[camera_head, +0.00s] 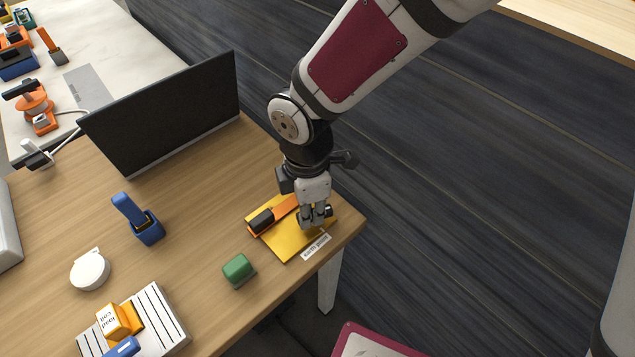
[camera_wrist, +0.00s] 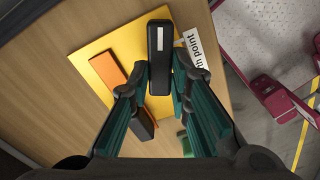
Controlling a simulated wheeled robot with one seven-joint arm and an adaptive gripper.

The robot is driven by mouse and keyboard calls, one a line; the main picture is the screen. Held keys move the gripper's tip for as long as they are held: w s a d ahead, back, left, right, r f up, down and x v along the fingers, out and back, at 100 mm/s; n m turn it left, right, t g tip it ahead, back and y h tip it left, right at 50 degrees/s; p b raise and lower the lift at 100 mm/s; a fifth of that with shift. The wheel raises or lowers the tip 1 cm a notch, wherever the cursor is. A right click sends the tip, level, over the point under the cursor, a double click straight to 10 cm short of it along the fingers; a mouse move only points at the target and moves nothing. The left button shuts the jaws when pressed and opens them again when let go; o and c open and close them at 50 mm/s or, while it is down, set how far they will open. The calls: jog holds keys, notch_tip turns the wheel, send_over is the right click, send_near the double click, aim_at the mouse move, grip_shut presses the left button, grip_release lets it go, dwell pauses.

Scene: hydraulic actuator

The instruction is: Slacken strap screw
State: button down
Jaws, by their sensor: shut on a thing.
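A yellow plate (camera_head: 290,245) lies near the desk's right corner, with an orange strap (camera_head: 285,208) on it. The strap also shows in the wrist view (camera_wrist: 104,74). A black block (camera_head: 261,221) sits at the strap's left end. My gripper (camera_head: 314,220) is low over the plate's right part. In the wrist view its fingers (camera_wrist: 165,85) are shut on a black elongated piece (camera_wrist: 160,50) with a white mark, beside the strap. I cannot tell whether this piece is the strap screw or a tool. No separate screw is visible, and the fingers hide the contact below.
A white label (camera_head: 316,247) reading "earth point" lies at the plate's front edge. A green block (camera_head: 239,270) stands to its left. A blue holder (camera_head: 138,219), white round item (camera_head: 90,270) and dark monitor (camera_head: 165,115) stand further left. The desk edge is close on the right.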

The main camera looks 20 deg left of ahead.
jog(key=shift+s+d+n+p, duration=0.1)
jog(key=shift+n+p, duration=0.35)
jog(key=shift+n, duration=1.45)
jog(key=c, duration=1.5)
grip_release()
jog(key=shift+r, duration=0.1)
notch_tip(320, 180, up, 12)
jog(key=shift+f, duration=0.1)
